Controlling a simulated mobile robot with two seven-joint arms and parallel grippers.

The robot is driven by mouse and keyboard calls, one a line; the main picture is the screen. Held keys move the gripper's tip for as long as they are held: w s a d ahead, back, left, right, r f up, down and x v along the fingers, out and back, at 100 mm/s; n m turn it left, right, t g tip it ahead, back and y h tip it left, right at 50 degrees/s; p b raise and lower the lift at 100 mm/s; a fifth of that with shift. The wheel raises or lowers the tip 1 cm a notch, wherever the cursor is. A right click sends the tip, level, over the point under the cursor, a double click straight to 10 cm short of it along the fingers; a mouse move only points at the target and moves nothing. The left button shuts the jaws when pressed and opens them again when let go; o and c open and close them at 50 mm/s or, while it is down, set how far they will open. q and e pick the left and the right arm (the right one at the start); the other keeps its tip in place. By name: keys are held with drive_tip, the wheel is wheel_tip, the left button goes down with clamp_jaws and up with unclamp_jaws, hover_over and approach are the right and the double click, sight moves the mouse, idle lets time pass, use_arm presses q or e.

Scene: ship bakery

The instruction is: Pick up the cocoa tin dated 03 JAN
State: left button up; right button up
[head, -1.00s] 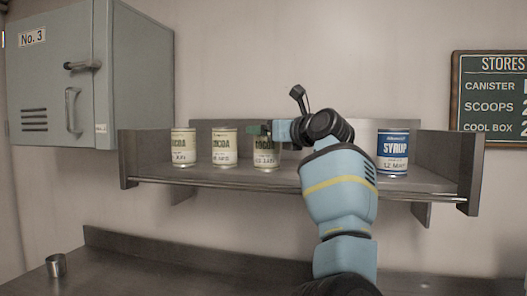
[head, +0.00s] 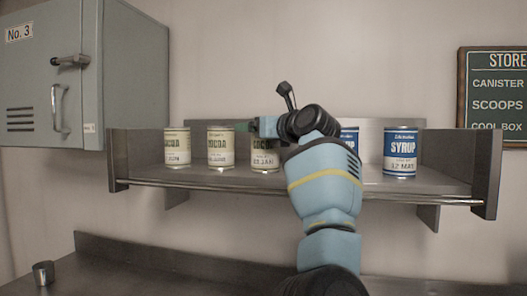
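Three cream cocoa tins stand in a row on the steel wall shelf. The third cocoa tin (head: 265,156), nearest my arm, has a label that appears to read 03 JAN. The label dates on the left cocoa tin (head: 177,147) and the middle cocoa tin (head: 221,148) are too blurred to read surely. My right gripper (head: 256,127) is at the top of the third tin and overlaps its upper edge. Its fingers are small and partly hidden, so I cannot tell whether they are open or touching the tin. My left gripper is out of view.
A blue syrup tin (head: 400,153) stands to the right on the shelf (head: 220,179); another syrup tin (head: 349,139) is partly behind my arm. A grey cabinet (head: 60,85) hangs at left. A small metal cup (head: 43,273) stands on the counter below.

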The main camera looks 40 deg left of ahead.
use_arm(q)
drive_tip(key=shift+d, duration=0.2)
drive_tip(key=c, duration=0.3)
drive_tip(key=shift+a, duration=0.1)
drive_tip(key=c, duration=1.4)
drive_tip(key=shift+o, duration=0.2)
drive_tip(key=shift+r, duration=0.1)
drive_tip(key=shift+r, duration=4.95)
